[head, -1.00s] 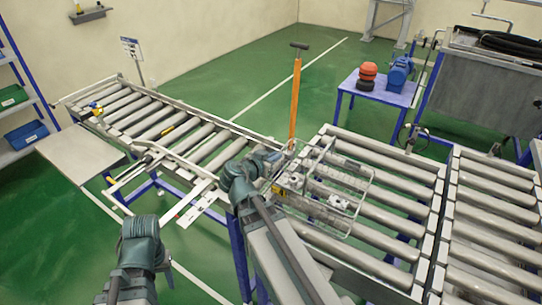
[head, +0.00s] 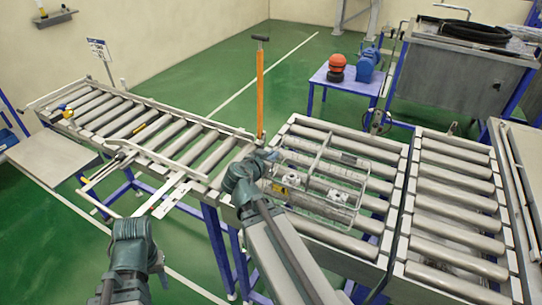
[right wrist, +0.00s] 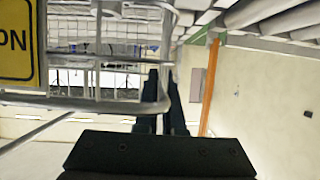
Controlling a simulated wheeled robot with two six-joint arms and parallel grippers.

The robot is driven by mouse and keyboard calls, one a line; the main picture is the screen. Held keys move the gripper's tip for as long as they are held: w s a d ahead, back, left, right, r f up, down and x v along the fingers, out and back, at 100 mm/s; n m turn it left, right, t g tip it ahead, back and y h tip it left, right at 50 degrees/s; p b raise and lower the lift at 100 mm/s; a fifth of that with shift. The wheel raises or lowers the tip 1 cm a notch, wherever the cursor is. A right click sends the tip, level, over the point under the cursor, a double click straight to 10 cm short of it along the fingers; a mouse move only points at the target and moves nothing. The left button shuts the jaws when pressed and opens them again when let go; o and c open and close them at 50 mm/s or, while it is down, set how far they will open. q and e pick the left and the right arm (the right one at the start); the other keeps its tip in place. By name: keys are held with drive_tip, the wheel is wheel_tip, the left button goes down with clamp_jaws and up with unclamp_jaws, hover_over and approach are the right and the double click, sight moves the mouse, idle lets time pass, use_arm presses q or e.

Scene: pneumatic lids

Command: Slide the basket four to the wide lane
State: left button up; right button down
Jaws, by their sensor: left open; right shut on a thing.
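The wire basket (head: 345,214) holds several grey metal parts and has a yellow label on its near left side. It sits on the rollers of the middle conveyor (head: 300,128), close to its left edge. My right gripper (head: 272,155) is shut on the basket's left rim. In the right wrist view its dark fingers (right wrist: 160,95) meet the rim beside the basket (right wrist: 120,107), whose yellow label shows at the left. My left gripper (head: 135,250) is at lower left, away from the basket and empty; its fingertips are hard to make out.
A longer roller lane (head: 195,140) runs to the left, with a metal frame at its near side. Another roller conveyor (head: 450,205) adjoins on the right. A blue table (head: 345,86) is behind. Rollers right of the basket are clear.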

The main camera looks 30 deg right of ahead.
use_arm(q)
drive_tip(key=shift+s+d, duration=0.15)
drive_tip(key=shift+s, duration=0.2)
use_arm(e)
drive_tip(key=shift+s+d, duration=0.3)
drive_tip(key=shift+s, duration=0.15)
drive_tip(key=c, duration=0.9)
unclamp_jaws()
drive_tip(key=shift+c, duration=0.2)
